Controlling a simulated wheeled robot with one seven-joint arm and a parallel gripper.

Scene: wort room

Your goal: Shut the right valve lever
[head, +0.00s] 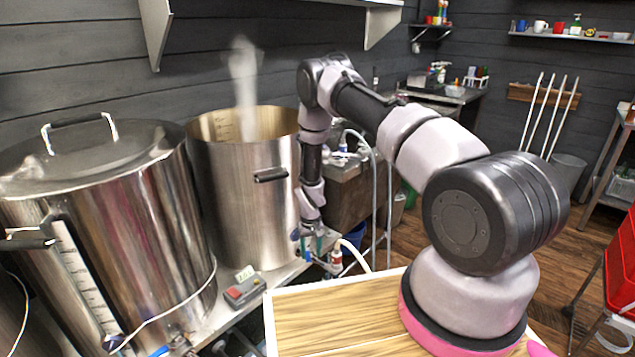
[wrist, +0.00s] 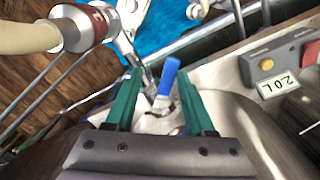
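The blue valve lever (wrist: 169,77) shows in the wrist view between the two green fingers of my gripper (wrist: 157,78), nearer the right one. There are gaps on both sides of it, so my gripper looks open and holds nothing. The lever sits on a metal valve fitting (wrist: 150,82). In the head view my gripper (head: 313,244) points down beside the lower right side of the open steel kettle (head: 235,210). There the lever is mostly hidden by the fingers. I cannot tell whether a finger touches it.
A lidded steel kettle (head: 120,220) stands at the left. A pale hose with a red-and-white fitting (wrist: 90,28) runs close by my left finger. A wooden-topped surface (head: 335,320) lies in front.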

